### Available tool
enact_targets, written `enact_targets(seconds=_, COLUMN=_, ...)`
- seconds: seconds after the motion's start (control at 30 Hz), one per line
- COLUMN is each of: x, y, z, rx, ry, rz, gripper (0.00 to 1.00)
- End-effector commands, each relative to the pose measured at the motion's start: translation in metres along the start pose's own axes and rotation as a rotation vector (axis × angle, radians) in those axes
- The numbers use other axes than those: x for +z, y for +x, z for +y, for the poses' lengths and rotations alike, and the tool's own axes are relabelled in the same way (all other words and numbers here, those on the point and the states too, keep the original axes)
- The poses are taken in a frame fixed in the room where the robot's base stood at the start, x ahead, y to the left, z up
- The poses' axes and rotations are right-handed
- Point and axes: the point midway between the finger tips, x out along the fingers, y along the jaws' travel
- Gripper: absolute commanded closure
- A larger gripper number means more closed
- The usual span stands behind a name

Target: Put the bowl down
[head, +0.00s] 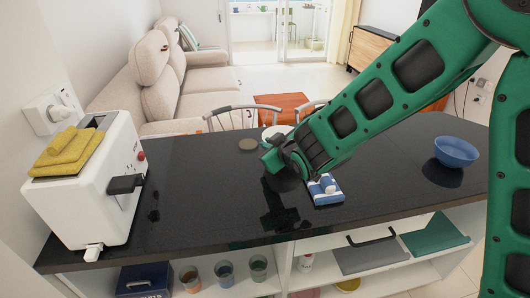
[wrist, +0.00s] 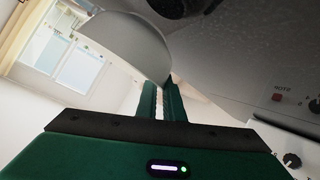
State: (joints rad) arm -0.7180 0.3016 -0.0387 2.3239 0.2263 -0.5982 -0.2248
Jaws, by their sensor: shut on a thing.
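A pale bowl (wrist: 125,45) hangs at the fingertips of my gripper (wrist: 160,103) in the wrist view. The fingers are shut on its rim, and the bowl is tilted. In the head view my gripper (head: 272,160) is over the middle of the black counter (head: 210,190). A white rim (head: 277,131) shows just behind it, probably the same bowl, mostly hidden by my arm. I cannot tell the height of the bowl above the counter. A separate blue bowl (head: 456,151) stands upright at the right of the counter.
A blue and white item (head: 325,190) lies just right of my gripper. Cups (head: 224,272) stand on the shelf below. The counter between toaster and gripper is clear.

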Motion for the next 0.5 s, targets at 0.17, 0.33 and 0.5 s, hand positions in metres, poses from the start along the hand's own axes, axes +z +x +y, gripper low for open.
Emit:
enact_targets(seconds=0.17, x=0.02, y=0.011, z=-0.01, rx=-0.001, ry=-0.002, rz=-0.003, gripper=1.0)
enact_targets(seconds=0.33, x=0.022, y=0.012, z=-0.011, rx=0.001, ry=-0.001, rz=0.0, gripper=1.0)
enact_targets(seconds=0.5, x=0.023, y=0.011, z=-0.011, rx=0.0, ry=0.0, rz=-0.002, gripper=0.73)
